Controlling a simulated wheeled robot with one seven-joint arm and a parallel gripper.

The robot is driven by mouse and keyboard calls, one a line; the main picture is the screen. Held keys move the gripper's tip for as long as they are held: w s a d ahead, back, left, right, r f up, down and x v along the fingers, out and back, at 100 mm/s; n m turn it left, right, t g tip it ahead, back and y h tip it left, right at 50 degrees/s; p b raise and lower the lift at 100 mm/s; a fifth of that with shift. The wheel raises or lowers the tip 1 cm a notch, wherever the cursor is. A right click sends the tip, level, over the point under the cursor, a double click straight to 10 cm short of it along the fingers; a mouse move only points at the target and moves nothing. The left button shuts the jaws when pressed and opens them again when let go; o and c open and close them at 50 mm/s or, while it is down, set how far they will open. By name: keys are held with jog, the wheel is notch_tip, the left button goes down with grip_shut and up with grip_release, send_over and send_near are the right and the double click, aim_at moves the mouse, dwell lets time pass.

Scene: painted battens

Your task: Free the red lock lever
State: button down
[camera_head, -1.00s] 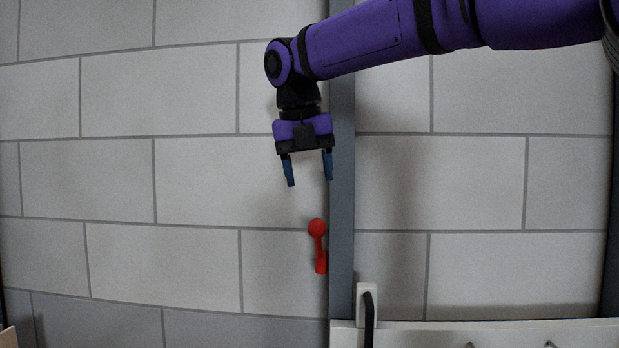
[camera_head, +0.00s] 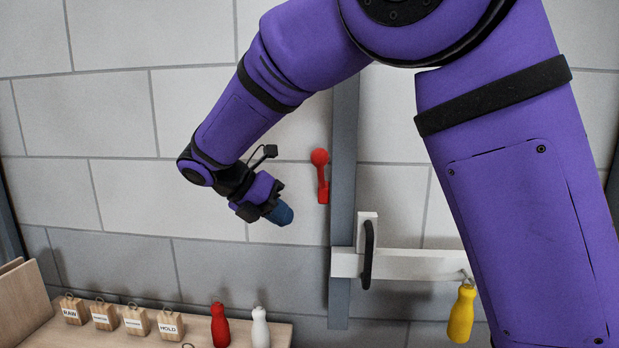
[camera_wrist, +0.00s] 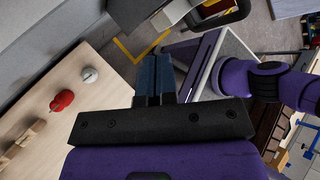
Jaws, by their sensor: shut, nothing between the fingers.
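The red lock lever (camera_head: 321,177) is mounted on the block wall just left of the grey vertical post (camera_head: 344,200). Its round knob is at the top and its base is below, so it stands upright. My gripper (camera_head: 284,215) is to the left of the lever and lower, apart from it, pointing down and to the right. Its blue fingers are shut together and empty. They also show closed in the wrist view (camera_wrist: 154,82). The lever does not show clearly in the wrist view.
A white rail (camera_head: 415,264) with a black handle (camera_head: 368,255) crosses the post.

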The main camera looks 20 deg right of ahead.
aim_at(321, 177)
jog(key=s+f+m+t+h, duration=0.4)
jog(key=f+m+t+h, duration=0.1)
jog(key=f+h, duration=0.4)
jog(key=s+a+r+m+t+h, duration=0.2)
jog(key=s+a+r+t+h, duration=0.1)
jog(key=s+r+t, duration=0.65)
jog(key=w+d+r+t, duration=0.1)
jog(key=w+d+r, duration=0.6)
jog(key=w+r, duration=0.1)
jog(key=shift+n+t, duration=0.3)
jog(key=shift+t, duration=0.05)
jog(key=shift+w+r, duration=0.1)
jog(key=shift+w+d+r, duration=0.15)
jog(key=shift+w+r, duration=0.15)
jog(key=shift+r, duration=0.2)
jog(key=shift+w+d+r, duration=0.1)
jog(key=shift+w+r, duration=0.2)
jog(key=shift+r, duration=0.2)
